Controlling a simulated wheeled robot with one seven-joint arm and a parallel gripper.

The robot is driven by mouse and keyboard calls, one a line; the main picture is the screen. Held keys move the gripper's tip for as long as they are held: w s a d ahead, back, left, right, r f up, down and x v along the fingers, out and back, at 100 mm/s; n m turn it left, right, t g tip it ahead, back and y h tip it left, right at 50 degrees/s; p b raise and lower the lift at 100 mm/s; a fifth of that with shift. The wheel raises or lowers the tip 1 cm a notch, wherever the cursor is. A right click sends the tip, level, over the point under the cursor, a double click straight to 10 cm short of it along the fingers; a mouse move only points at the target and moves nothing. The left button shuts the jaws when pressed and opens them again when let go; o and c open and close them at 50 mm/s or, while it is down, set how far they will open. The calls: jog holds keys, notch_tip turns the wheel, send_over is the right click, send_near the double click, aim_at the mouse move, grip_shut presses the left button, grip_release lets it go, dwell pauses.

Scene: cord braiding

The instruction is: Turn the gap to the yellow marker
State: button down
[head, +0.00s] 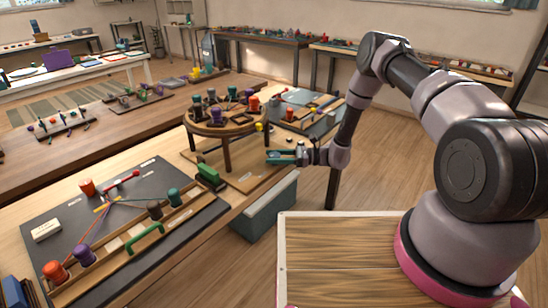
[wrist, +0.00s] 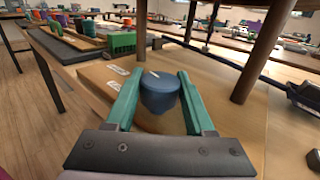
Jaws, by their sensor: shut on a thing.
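A round wooden braiding stand (head: 227,128) stands on legs on a wooden board, with several coloured bobbins around its top. A small yellow piece (head: 260,127) shows at the right of its rim; I cannot tell whether it is the marker. The gap cannot be made out. My gripper (head: 279,157) is low at the right of the stand. In the wrist view its teal fingers (wrist: 157,84) are shut on a blue knob (wrist: 161,93) with a white line on top. The knob sits at the board's edge, by the stand's legs.
A dark mat (head: 110,205) with bobbins and cords lies at the front left. A green block (head: 208,176) sits left of the stand. A grey-blue bin (head: 265,212) is below the table edge. Free floor lies right of the table.

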jog(key=shift+n+g, duration=1.1)
jog(key=shift+g, duration=0.6)
jog(key=shift+c, duration=1.3)
grip_release()
jog(key=v, duration=1.1)
jog(key=shift+r, duration=0.2)
jog(key=shift+w+a, duration=0.1)
jog(key=shift+w, duration=0.05)
